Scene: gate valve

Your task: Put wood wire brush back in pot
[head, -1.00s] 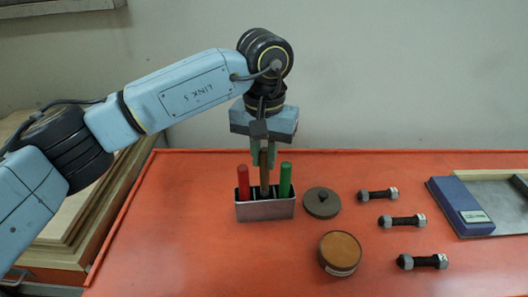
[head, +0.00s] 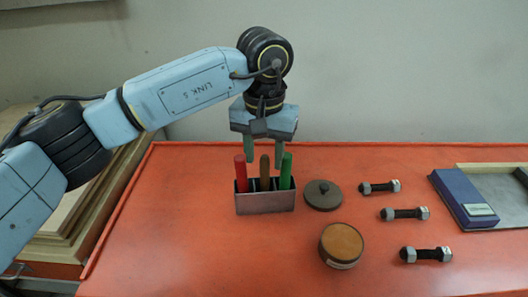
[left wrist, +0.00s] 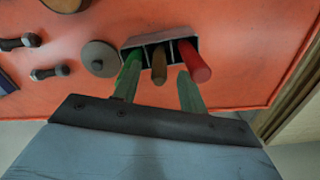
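The wood wire brush (head: 264,168) stands upright in the middle compartment of the metal pot (head: 265,203), its brown handle sticking up. In the left wrist view the brush (left wrist: 159,65) also sits in the middle of the pot (left wrist: 142,40). A red handle (head: 241,173) is in the pot's left compartment and a green handle (head: 286,171) in its right one. My left gripper (head: 264,161) is open, its green fingers spread to either side of and a little behind the brush handle top, not closed on it. The brush's lower end is hidden in the pot. My right gripper is out of view.
On the orange table (head: 180,220), a dark round lid (head: 323,195) lies right of the pot and a round tin (head: 341,245) nearer the front. Several bolts (head: 404,214) lie farther right, beside a blue box (head: 464,199). The table left of the pot is clear.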

